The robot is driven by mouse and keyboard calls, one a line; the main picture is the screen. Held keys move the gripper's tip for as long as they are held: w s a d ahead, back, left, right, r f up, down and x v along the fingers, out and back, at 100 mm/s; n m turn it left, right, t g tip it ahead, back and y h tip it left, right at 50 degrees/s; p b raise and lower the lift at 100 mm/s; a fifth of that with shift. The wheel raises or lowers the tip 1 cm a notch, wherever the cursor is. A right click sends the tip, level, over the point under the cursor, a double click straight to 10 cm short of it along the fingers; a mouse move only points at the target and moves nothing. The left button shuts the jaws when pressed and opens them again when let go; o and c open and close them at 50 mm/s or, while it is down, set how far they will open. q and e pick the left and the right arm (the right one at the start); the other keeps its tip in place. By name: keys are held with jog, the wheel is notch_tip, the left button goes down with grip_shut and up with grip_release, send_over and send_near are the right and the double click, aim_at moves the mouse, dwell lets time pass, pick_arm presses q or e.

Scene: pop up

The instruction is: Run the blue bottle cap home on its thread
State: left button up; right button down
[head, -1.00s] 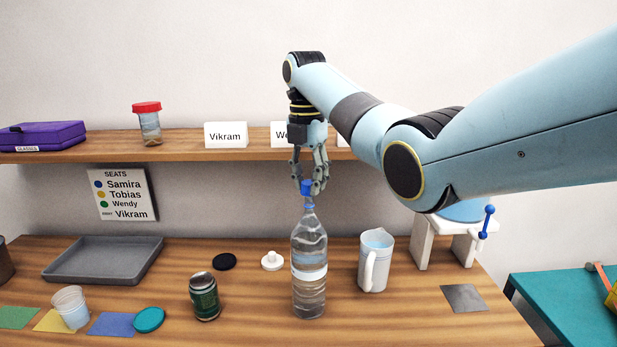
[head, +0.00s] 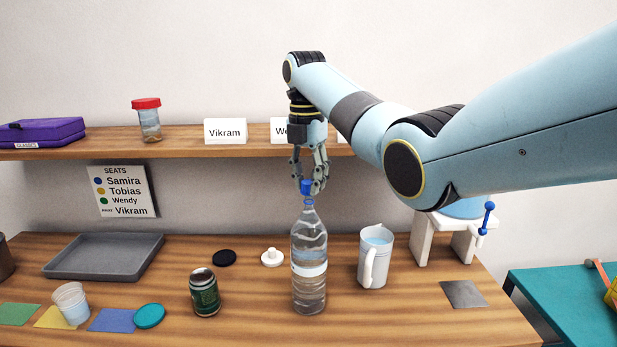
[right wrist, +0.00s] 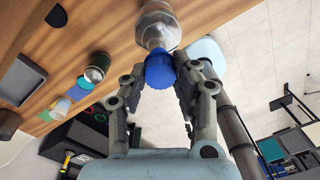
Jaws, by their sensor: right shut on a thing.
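A clear plastic bottle (head: 309,262) with a white label stands upright on the wooden counter. Its blue cap (head: 307,187) sits at the top of the neck, with a blue ring just below it. In the right wrist view the blue cap (right wrist: 160,69) is between my fingers, over the bottle (right wrist: 156,27). My right gripper (head: 310,187) points down and is shut on the cap. It also shows in the right wrist view (right wrist: 161,78). How far the cap sits on the thread cannot be told. My left gripper is not in view.
A white jug (head: 375,258) stands right of the bottle and a dark green can (head: 204,293) left of it. A white stopper (head: 272,257) and black disc (head: 224,258) lie behind. A wooden shelf (head: 180,143) runs behind, above the counter.

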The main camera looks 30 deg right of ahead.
jog(key=shift+f, duration=0.95)
jog(key=m, duration=0.5)
jog(key=shift+m, duration=0.4)
jog(key=m, duration=1.2)
jog(key=shift+m+y, duration=0.3)
jog(key=m, duration=0.9)
jog(key=shift+t, duration=0.3)
jog(key=m, duration=0.6)
jog(key=shift+d, duration=0.1)
jog(key=m, duration=0.3)
jog(key=shift+m, duration=0.4)
jog(key=m, duration=1.5)
jog(key=shift+h, duration=0.4)
jog(key=m, duration=0.5)
jog(key=c, duration=1.2)
grip_release()
